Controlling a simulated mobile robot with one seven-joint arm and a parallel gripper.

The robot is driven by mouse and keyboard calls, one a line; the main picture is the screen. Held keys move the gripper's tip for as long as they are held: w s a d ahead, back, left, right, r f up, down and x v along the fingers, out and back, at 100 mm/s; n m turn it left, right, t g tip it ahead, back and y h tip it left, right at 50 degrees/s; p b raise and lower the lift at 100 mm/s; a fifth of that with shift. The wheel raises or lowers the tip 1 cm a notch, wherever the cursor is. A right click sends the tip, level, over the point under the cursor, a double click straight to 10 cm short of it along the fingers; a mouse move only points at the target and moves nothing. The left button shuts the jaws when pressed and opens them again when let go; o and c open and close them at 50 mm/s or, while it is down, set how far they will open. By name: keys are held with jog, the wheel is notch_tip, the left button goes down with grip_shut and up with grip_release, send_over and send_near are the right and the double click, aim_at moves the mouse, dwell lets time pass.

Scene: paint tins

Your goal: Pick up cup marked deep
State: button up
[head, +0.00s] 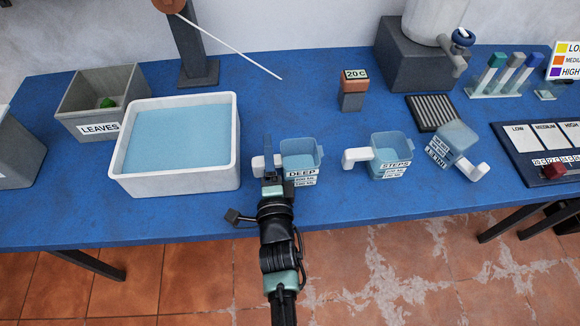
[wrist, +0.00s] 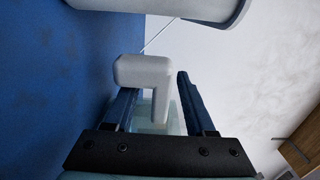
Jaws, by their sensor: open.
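The cup marked DEEP (head: 303,160) is a clear bluish cup standing upright on the blue table, with a white label and a white handle (head: 257,163) on its left side. My gripper (head: 269,165) is at the handle side of this cup, reaching in from the table's front. In the wrist view my gripper (wrist: 157,84) is open, and the pale handle (wrist: 145,72) shows between its two dark fingers. I cannot tell whether a finger touches it. The cup body (wrist: 160,122) is mostly hidden behind the handle and the gripper's base.
A cup marked STEPS (head: 390,157) and a tilted-looking third cup (head: 452,142) stand to the right. A white water basin (head: 234,170) is close on the left, with a LEAVES bin (head: 84,97) beyond it. A block marked 20 C (head: 353,90) stands behind.

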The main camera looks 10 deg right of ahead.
grip_shut()
jog(key=shift+r, duration=0.15)
dwell(0.4)
notch_tip(320, 180, up, 10)
jog(key=p, duration=0.8)
jog(key=c, duration=0.7)
grip_release()
grip_shut()
